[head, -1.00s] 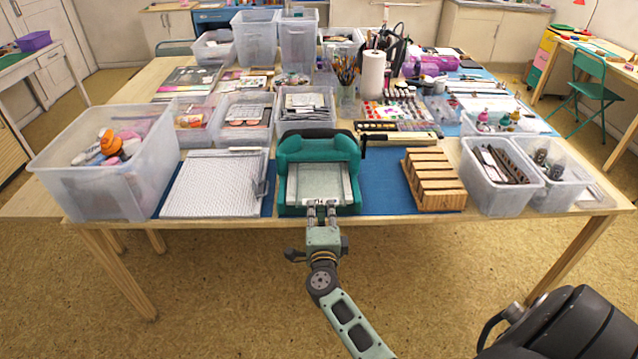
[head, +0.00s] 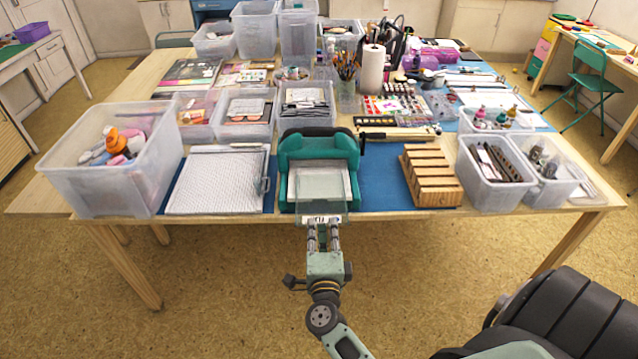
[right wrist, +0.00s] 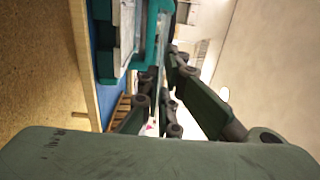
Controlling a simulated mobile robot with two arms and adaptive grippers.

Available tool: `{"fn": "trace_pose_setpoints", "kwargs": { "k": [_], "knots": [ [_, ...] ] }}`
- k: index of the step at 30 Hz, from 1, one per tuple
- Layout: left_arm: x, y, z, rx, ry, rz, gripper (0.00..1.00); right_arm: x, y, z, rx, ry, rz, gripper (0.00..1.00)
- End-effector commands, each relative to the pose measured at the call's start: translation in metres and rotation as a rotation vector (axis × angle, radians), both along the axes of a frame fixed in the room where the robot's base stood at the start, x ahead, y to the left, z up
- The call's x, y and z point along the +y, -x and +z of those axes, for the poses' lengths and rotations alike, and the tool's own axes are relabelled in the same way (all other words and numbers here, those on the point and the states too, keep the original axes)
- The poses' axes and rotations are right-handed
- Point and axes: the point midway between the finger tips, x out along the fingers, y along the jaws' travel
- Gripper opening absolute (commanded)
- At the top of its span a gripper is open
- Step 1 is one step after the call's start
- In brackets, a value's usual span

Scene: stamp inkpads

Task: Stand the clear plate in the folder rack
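The clear plate (head: 322,186) is a thin see-through sheet with a small label at its near edge. My right gripper (head: 322,222) is shut on that near edge at the front of the table. The plate lies about flat and overlaps the front of the teal press (head: 289,172) in the head view; I cannot tell if its far end still touches the press bed. The folder rack (head: 432,190) is a slotted wooden block to the right of the press, its slots facing up. Part of it shows in the right wrist view (right wrist: 118,110). My left gripper is not in view.
A white grid-patterned board (head: 215,180) lies left of the press. Clear bins stand at the left (head: 110,170) and right (head: 497,180). A strip of blue mat (head: 382,180) between press and rack is bare. A paper trimmer (head: 400,134) lies behind.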

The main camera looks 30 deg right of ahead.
Motion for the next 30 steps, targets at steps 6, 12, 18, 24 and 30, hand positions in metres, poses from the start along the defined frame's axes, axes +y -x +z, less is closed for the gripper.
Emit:
{"fn": "trace_pose_setpoints", "kwargs": {
  "k": [6,12,18,24,30],
  "knots": [
    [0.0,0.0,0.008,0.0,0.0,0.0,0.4,0.017,0.027,0.006,0.001,0.0,0.0,0.0],
    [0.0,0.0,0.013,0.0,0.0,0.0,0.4,0.031,0.051,0.01,0.001,-0.001,0.0,0.0],
    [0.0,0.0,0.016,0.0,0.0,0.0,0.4,0.041,0.067,0.012,0.0,0.0,0.0,0.0],
    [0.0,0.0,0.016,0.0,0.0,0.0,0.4,0.042,0.069,0.012,-0.001,0.0,0.0,0.0],
    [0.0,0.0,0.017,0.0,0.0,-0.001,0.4,0.043,0.068,0.013,0.001,0.004,0.004,0.0]
  ]
}}
